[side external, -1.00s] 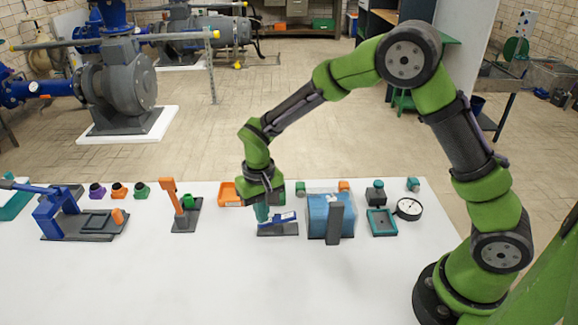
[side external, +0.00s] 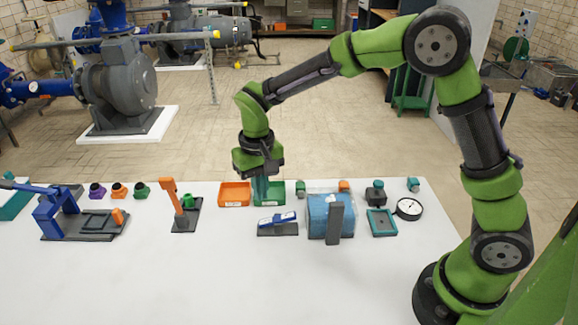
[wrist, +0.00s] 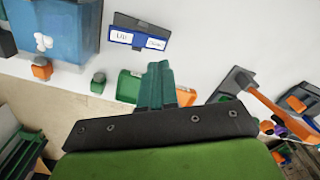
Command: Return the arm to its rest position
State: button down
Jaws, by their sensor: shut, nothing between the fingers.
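My green arm reaches over the white table (side external: 150,285) from the right. My gripper (side external: 261,199) points down with its teal fingers together, empty, in front of the green tray (side external: 276,197) in the side view. In the wrist view my gripper (wrist: 157,75) shows its teal fingers pressed side by side, with the green tray (wrist: 130,85) beside them. How far the fingertips are above the tray or table is hard to tell.
An orange tray (side external: 235,194) lies left of the gripper. A blue-topped device (side external: 277,222), a blue tank (side external: 322,217), a gauge (side external: 409,208), an orange-handled stand (side external: 178,205) and a blue press (side external: 60,215) stand along the table. The front of the table is clear.

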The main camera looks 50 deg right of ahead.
jog(key=shift+r, duration=0.65)
jog(key=s+d+r+t+y, duration=0.1)
jog(key=s+d+r+t, duration=0.2)
jog(key=s+r, duration=0.3)
jog(key=s+d+r+m+t+y, duration=0.1)
jog(key=s+d+r+t, duration=0.3)
jog(key=s, duration=0.9)
notch_tip(320, 180, up, 3)
jog(key=shift+d+f, duration=0.2)
jog(key=shift+d, duration=0.1)
